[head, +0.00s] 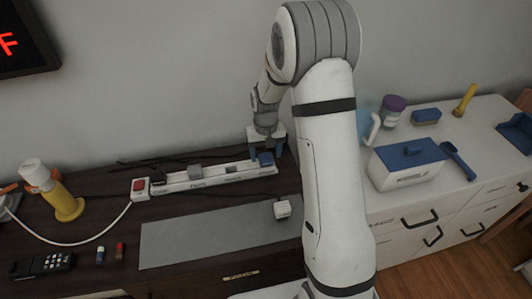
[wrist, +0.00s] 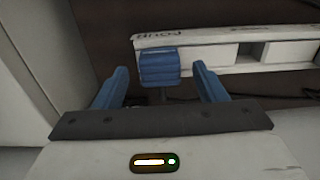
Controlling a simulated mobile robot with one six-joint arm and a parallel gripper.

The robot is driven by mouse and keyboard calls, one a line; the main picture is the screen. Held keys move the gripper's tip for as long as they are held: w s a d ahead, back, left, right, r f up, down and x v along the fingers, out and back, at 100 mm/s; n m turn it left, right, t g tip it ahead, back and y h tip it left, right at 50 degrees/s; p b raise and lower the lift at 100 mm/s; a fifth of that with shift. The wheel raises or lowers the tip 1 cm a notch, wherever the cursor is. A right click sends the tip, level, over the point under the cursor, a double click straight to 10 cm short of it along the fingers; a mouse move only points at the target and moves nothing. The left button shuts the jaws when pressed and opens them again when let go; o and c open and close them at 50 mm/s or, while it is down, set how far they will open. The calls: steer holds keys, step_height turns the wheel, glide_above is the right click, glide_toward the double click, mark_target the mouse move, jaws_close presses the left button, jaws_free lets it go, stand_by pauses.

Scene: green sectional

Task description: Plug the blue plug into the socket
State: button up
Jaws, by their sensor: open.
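The blue plug (head: 266,159) is at the right end of the white socket strip (head: 222,178), at its last socket. In the wrist view the blue plug (wrist: 160,67) sits against the strip (wrist: 215,42), with its dark cord below it. I cannot tell how deep its pins are in. My gripper (head: 267,149) is above this end of the strip. In the wrist view my gripper (wrist: 161,72) is open, one blue finger on each side of the plug, with a gap on both sides.
A black plug (head: 158,179) and a grey plug (head: 195,171) are on the strip, by its red switch (head: 140,187). A white plug (head: 283,209) is on the grey mat (head: 195,234). A blue-lidded box (head: 410,160) is on the right cabinet.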

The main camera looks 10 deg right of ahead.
mark_target(266, 156)
step_height(266, 156, up, 7)
steer(key=shift+r, duration=0.2)
steer(key=shift+s+r, duration=0.1)
steer(key=shift+r, duration=0.05)
stand_by(0.4)
steer(key=s+r+t, duration=0.1)
steer(key=s+r, duration=0.5)
steer(key=s, duration=0.6)
steer(key=s+r+t, duration=0.1)
steer(key=s+r, duration=0.5)
steer(key=s, duration=0.7)
steer(key=shift+s+d+t, duration=0.25)
steer(key=shift+s+t, duration=0.05)
